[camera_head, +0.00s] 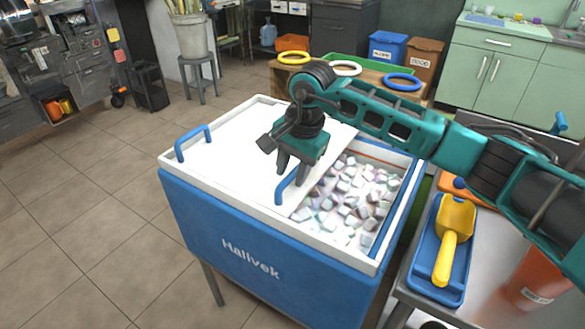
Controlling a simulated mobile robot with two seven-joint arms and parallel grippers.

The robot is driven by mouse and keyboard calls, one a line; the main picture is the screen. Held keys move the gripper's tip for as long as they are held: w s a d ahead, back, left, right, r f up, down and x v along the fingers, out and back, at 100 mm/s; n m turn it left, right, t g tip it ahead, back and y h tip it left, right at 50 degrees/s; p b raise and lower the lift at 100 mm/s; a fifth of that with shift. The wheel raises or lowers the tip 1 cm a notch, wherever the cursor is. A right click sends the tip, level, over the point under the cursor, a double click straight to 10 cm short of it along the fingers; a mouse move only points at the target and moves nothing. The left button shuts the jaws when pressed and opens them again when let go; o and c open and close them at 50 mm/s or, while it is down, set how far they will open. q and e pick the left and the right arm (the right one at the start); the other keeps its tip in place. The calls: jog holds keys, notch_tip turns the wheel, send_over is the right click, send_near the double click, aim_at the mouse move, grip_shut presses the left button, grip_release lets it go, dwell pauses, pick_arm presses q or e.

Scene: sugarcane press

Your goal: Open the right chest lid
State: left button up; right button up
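The blue-and-white ice chest (245,265) stands in the middle of the view, with its white left lid (205,165) covering the left side. The right lid (258,187) is slid leftward, and white ice cubes (350,205) lie exposed in the right part. The right lid's blue handle (281,193) is at its right edge. My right gripper (293,176) is down over this handle, fingers apart with the handle between them; firm contact cannot be told. My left gripper is not in view.
A blue handle (193,143) stands at the chest's left side. At right, a steel table holds a blue tray (456,285) with a yellow scoop (449,250) and an orange container (530,285). Coloured rings (402,82) lie on a wooden stand behind. Floor at left is clear.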

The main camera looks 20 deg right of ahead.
pick_arm(q)
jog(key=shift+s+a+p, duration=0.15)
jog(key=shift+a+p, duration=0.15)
jog(key=shift+p, duration=0.15)
pick_arm(e)
jog(key=r, duration=0.4)
jog(key=s+d+r, duration=0.1)
jog(key=r, duration=0.3)
jog(key=s+r, duration=0.1)
jog(key=r, duration=0.3)
jog(key=shift+d+r, duration=0.3)
jog(key=shift+r, duration=0.05)
